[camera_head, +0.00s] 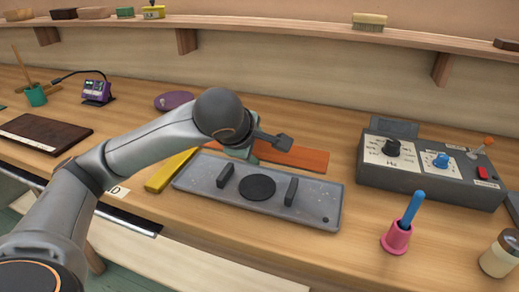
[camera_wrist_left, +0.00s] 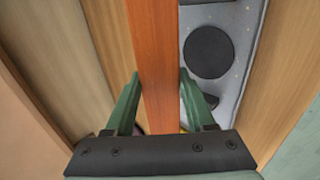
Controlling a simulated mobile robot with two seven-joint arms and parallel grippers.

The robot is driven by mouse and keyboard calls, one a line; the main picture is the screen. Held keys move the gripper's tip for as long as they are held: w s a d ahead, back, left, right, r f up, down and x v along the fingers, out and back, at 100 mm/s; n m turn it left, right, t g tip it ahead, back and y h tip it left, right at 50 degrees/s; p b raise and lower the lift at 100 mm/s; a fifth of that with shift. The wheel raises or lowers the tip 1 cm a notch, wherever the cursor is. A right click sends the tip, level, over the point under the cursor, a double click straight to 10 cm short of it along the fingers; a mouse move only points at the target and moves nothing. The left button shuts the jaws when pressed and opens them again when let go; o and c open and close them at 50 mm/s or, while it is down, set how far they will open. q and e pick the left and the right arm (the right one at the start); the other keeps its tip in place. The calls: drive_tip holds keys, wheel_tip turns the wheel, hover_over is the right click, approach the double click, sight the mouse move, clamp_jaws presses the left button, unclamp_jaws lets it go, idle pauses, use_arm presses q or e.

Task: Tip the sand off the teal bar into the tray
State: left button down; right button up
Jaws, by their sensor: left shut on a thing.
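The orange-red bar (camera_head: 297,157) lies along the far side of the grey tray (camera_head: 215,194). My left gripper (camera_head: 244,152) is at its left part. In the left wrist view, the green fingers (camera_wrist_left: 158,82) are shut on the orange-red bar (camera_wrist_left: 155,45), one on each long side. I cannot tell whether the bar is raised off the bench. The tray holds a black disc (camera_head: 257,187) between two dark upright blocks; its edge also shows in the left wrist view (camera_wrist_left: 235,100). I see no teal bar and no clear sand. My right gripper is out of view.
A yellow bar (camera_head: 171,170) lies left of the tray. A grey control box (camera_head: 425,172) stands right, with a pink cup (camera_head: 397,238) and a jar (camera_head: 500,254) nearer. A purple oval (camera_head: 174,100) and a dark board (camera_head: 42,133) lie left. Bare bench separates tray and cup.

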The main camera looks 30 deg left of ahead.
use_arm(q)
drive_tip(key=shift+r, duration=0.1)
drive_tip(key=shift+r, duration=0.1)
drive_tip(key=r+g+p, duration=0.1)
drive_tip(key=p, duration=0.2)
drive_tip(key=shift+r+g+p, duration=0.15)
drive_tip(key=shift+g+p, duration=0.15)
drive_tip(key=shift+p, duration=0.4)
drive_tip(key=r+g+p, duration=0.1)
drive_tip(key=g+p, duration=0.1)
drive_tip(key=p, duration=0.3)
drive_tip(key=shift+h, duration=0.4)
drive_tip(key=g+p, duration=0.1)
drive_tip(key=p, duration=0.1)
drive_tip(key=r+g+p, duration=0.1)
drive_tip(key=p, duration=0.1)
drive_tip(key=g+p, duration=0.1)
drive_tip(key=p, duration=0.1)
drive_tip(key=shift+r+h+p, duration=0.25)
drive_tip(key=shift+h+p, duration=0.05)
drive_tip(key=shift+h, duration=0.1)
drive_tip(key=shift+g+p, duration=0.3)
drive_tip(key=shift+g, duration=0.6)
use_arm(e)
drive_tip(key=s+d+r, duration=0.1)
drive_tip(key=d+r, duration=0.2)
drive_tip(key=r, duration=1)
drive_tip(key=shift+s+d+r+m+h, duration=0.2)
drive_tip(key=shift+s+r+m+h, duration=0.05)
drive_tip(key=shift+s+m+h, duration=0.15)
